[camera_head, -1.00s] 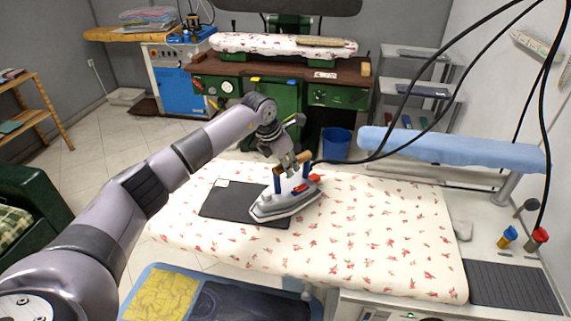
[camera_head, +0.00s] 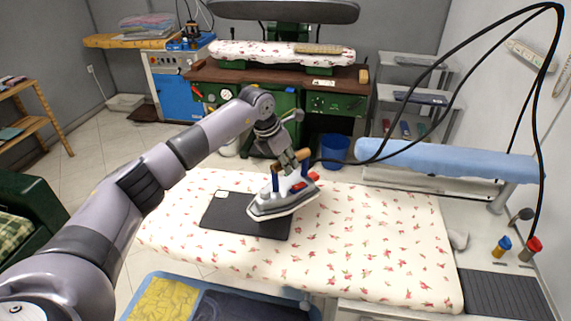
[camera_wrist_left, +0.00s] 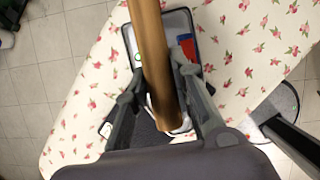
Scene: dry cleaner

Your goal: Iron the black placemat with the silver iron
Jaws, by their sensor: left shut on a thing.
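The silver iron (camera_head: 283,203) has a wooden handle on blue posts and a red part at its rear. My left gripper (camera_head: 291,160) is shut on its wooden handle; the handle also shows between the fingers in the left wrist view (camera_wrist_left: 152,50). The black placemat (camera_head: 228,213) lies flat on the floral ironing board (camera_head: 370,240). The iron is over the placemat's right part, its tip pointing left, and hides some of it. I cannot tell whether the soleplate touches the placemat. My right gripper is not in view.
Black cables (camera_head: 440,85) run from the iron up to the right. A blue padded sleeve board (camera_head: 450,161) stands behind the board's right side. A dark ribbed pad (camera_head: 503,291) lies at the right. The board's right half is clear. A blue bin (camera_head: 335,148) stands behind.

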